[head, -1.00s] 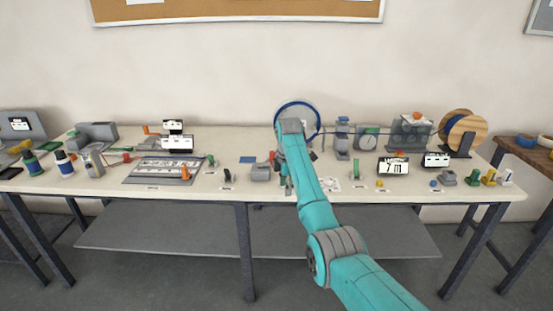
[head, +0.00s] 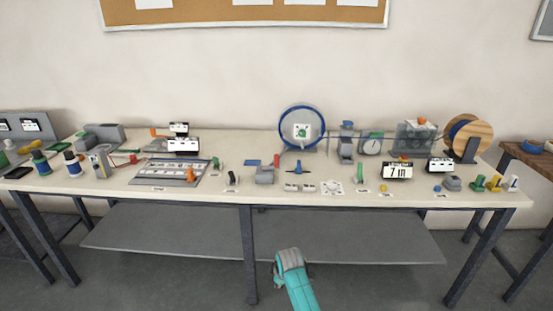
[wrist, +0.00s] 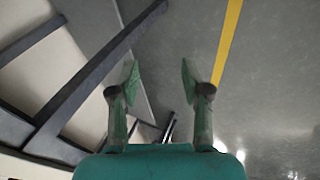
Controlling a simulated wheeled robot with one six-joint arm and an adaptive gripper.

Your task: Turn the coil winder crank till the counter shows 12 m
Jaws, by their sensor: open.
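The coil winder's blue-rimmed wheel (head: 281,126) stands upright at the back of the bench, with a white and green centre. I cannot make out its crank handle clearly. The white counter display (head: 397,171) stands on the bench right of the wheel and reads 7 m. A line runs from the wheel to the right past several devices toward a wooden spool (head: 482,134). My gripper (wrist: 159,80) is open and empty in the wrist view, over the floor beside dark bench legs. In the head view my arm is low in front of the bench, and the fingers are not visible.
The bench top (head: 235,145) carries a slotted tray (head: 150,177), a grey clamp-like block (head: 265,175) and several bottles at the left. A lower shelf (head: 345,245) lies beneath. The floor in front is clear, with a yellow stripe (wrist: 229,40).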

